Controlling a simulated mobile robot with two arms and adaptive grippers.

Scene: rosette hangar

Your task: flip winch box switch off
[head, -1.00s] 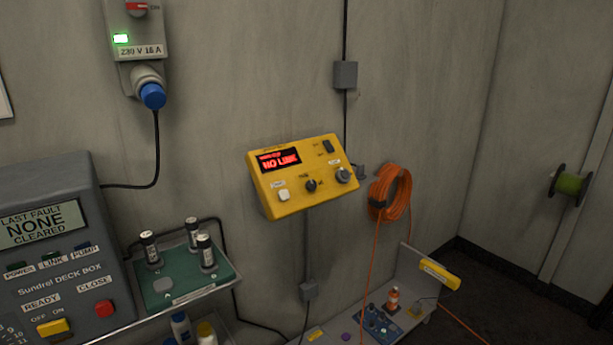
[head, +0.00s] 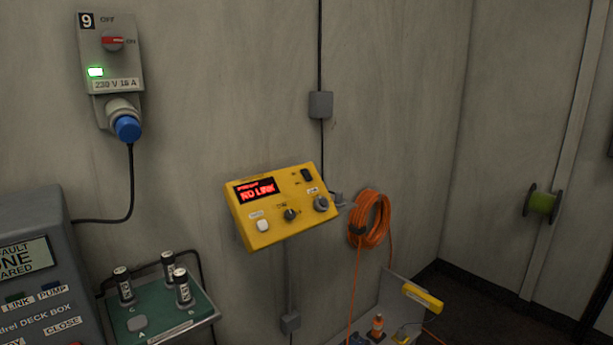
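A yellow control box (head: 272,238) is mounted on the wall near the middle of the head view. Its red display (head: 257,189) reads "NO LINK". A black rocker switch (head: 307,174) sits at its upper right; I cannot tell its position. A white button (head: 262,225), a black knob (head: 291,214) and a grey round connector (head: 321,203) are along its lower part. I cannot read a label naming it the winch box. Neither of my grippers is in view.
A wall power switch (head: 113,42) with a green light and blue plug is at upper left. A grey deck box (head: 40,220) and a green tray (head: 150,325) with several cylinders stand lower left. An orange cable coil (head: 371,218) hangs right of the yellow box.

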